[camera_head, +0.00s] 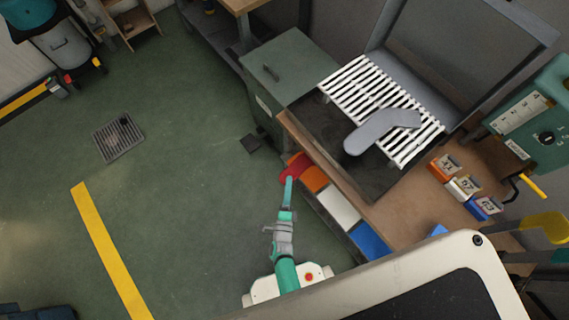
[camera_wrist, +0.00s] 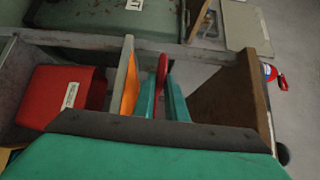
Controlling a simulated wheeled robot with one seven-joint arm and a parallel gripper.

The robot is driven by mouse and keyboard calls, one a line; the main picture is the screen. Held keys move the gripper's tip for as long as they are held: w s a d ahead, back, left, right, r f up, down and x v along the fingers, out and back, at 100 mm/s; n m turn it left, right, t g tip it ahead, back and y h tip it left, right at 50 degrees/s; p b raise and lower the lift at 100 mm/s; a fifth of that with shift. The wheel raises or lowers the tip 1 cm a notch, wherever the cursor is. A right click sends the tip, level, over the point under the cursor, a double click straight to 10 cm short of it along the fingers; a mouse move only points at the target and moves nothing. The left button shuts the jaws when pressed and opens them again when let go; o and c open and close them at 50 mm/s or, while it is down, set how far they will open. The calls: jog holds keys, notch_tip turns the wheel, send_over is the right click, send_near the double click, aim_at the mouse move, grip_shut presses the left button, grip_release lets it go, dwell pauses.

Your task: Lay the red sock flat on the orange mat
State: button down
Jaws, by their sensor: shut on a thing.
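The red sock (camera_head: 295,167) is at the far left end of the row of coloured mats in the head view. My gripper (camera_head: 289,181) is at its near side and is shut on it. In the wrist view a narrow strip of the red sock (camera_wrist: 162,68) shows between the two green fingers of my gripper (camera_wrist: 163,92). The orange mat (camera_head: 316,179) lies just right of the sock, below the bench edge. The sock overlaps or hangs close to the mat's left end; I cannot tell whether they touch. An orange strip (camera_wrist: 130,88) shows left of the fingers.
A white mat (camera_head: 338,207) and a blue mat (camera_head: 369,240) follow to the right. The wooden bench (camera_head: 400,218) carries a slatted white rack (camera_head: 352,86) with a grey sock-shaped board (camera_head: 380,130). A red bin (camera_wrist: 62,97) is left in the wrist view. Green floor lies open at left.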

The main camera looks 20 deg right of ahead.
jog(key=shift+w+d+f, duration=0.1)
jog(key=shift+w+f, duration=0.05)
jog(key=shift+f, duration=2.3)
jog(key=c, duration=1.7)
grip_release()
jog(key=shift+o, duration=0.6)
jog(key=shift+o, duration=1.1)
jog(key=shift+f, duration=0.65)
